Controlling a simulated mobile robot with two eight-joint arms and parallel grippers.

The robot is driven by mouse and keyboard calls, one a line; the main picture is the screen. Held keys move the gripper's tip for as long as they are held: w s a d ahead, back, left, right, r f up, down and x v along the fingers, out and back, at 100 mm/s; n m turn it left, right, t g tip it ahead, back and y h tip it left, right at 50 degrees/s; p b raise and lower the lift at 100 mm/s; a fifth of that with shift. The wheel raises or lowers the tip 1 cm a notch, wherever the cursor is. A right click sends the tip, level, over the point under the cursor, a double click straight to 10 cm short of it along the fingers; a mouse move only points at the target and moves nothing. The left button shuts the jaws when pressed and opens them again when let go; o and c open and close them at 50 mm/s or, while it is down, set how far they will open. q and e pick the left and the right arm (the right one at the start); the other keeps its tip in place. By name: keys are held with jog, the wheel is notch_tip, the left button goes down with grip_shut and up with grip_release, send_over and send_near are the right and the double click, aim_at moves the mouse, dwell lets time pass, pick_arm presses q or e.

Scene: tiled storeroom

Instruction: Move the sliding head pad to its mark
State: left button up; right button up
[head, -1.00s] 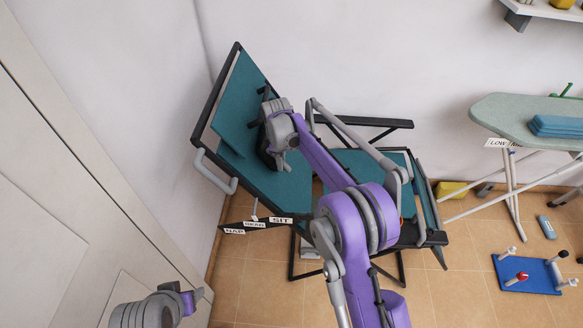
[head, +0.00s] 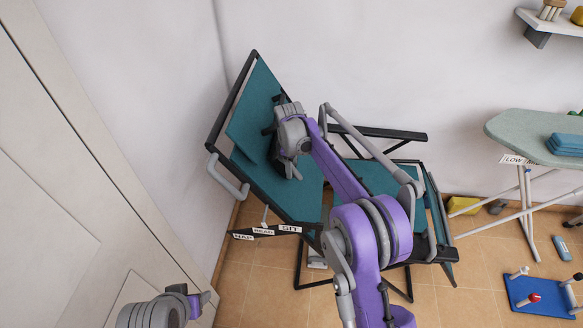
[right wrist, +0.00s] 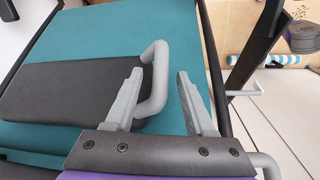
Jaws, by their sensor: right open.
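The head pad (right wrist: 75,92) is a dark grey block on the teal backrest (right wrist: 75,48) of a reclining chair, with a grey loop handle (right wrist: 155,95) at its side. My right gripper (right wrist: 158,74) is open, and the handle's bar lies between its fingers in the right wrist view, not clamped. In the head view my right gripper (head: 283,152) is over the middle of the backrest (head: 253,108) and largely hides the pad. I cannot make out the pad's mark. My left gripper (head: 201,300) is low at the left, away from the chair; its jaw opening is unclear.
A strip with NAP, READ and SIT labels (head: 265,231) is at the chair's side, near a grey side handle (head: 228,180). A black armrest (head: 385,132) is beyond my right arm. A white door (head: 80,200) is at left; an ironing board (head: 520,130) stands at right.

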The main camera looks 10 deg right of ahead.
notch_tip(320, 180, up, 10)
jog(key=shift+s+a, duration=0.25)
jog(key=shift+s, duration=0.2)
jog(key=shift+f, duration=0.1)
jog(key=s+d+r+m+t+p, duration=0.1)
jog(key=s+d+r+m, duration=0.25)
jog(key=s, duration=0.45)
jog(key=s+d+r+m+t+p, duration=0.1)
jog(key=s+d+r+m, duration=0.2)
jog(key=s, duration=0.6)
jog(key=s+d+f+m+t, duration=0.1)
jog(key=s+f+m, duration=0.2)
jog(key=s, duration=0.7)
jog(key=s+d+f+m+t+p, duration=0.1)
jog(key=s+f+m, duration=0.2)
jog(key=s, duration=0.7)
jog(key=shift+f+y+p, duration=0.3)
jog(key=shift+f, duration=0.05)
